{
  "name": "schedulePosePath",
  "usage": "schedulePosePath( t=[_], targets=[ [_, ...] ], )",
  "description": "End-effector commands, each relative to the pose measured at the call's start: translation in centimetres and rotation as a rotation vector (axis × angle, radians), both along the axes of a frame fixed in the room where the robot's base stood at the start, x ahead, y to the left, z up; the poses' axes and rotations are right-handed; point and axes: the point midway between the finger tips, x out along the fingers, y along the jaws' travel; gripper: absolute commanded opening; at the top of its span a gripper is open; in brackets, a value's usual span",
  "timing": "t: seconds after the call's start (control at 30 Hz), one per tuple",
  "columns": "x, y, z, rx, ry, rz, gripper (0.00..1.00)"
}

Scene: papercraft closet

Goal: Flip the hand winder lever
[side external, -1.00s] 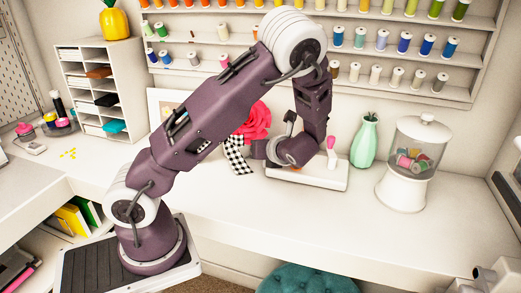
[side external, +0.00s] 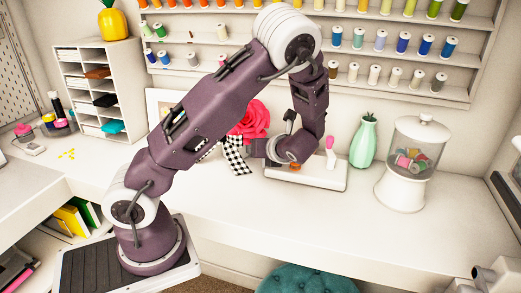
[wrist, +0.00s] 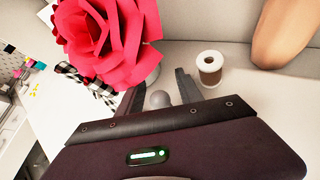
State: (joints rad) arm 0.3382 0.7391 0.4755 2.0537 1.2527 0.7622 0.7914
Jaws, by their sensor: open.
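The hand winder seems to be the white base (side external: 325,178) on the table in the side external view, partly behind my arm. An upright pink-topped lever (side external: 330,155) stands on it, right of my wrist. My gripper (wrist: 160,92) is open in the wrist view. Whether this knob belongs to the winder, I cannot tell.
A large red paper flower (wrist: 108,38) stands close left of my fingers. A brown spool (wrist: 210,69) is to their right. A green vase (side external: 364,143) and a glass jar (side external: 418,155) stand right of the base. The front table is clear.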

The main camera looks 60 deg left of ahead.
Motion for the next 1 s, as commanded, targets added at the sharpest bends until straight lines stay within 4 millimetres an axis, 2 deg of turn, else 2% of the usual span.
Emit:
schedulePosePath(
  t=[0.3, 0.4, 1.0],
  targets=[
    [-0.2, -4.8, 2.8, -0.003, -0.004, -0.004, 0.43],
    [-0.4, -5.8, 3.4, -0.002, -0.003, -0.003, 0.43],
    [-0.5, -6.0, 3.6, -0.001, -0.001, 0.000, 0.43]
  ],
)
